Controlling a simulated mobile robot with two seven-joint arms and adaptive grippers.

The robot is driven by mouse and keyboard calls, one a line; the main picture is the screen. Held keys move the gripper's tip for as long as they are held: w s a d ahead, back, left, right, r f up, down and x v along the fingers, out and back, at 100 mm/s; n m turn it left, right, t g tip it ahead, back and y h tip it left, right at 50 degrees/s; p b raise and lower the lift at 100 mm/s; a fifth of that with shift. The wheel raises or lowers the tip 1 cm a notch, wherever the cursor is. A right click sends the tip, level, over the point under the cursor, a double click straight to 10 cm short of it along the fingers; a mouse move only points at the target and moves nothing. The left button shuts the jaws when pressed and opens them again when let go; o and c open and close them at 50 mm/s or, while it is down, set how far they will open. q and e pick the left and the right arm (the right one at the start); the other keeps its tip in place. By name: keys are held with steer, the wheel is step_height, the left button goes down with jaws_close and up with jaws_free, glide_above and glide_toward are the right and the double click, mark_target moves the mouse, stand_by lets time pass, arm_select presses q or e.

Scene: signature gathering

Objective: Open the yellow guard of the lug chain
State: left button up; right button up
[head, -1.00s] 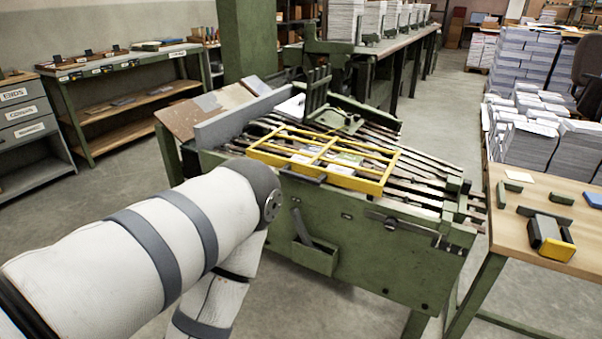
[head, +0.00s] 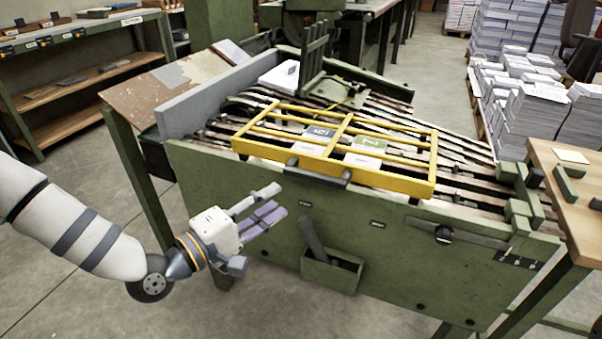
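The yellow guard (head: 436,160) is a barred frame lying flat over the lug chain (head: 480,165) on the green machine (head: 380,260). It looks closed. A dark handle (head: 318,170) sits at the middle of its near edge. Cards or booklets, one dark blue and one green, show under its bars. My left gripper (head: 268,212) is in front of the machine's near side, below and left of the handle and apart from the guard. Its fingers point right and toward the machine; their gap is not clear. My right gripper is not in view.
A green box (head: 332,272) holding a dark tool hangs on the machine's front, right of my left gripper. A wooden table (head: 570,185) stands at the right. Open floor lies at the lower left.

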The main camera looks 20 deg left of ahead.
mark_target(311, 179)
arm_select(q)
steer(key=x, duration=1.1)
steer(key=shift+w+d+b, duration=0.2)
steer(key=shift+d+b, duration=0.15)
steer(key=shift+d, duration=0.1)
jaws_close()
steer(key=shift+r, duration=0.1)
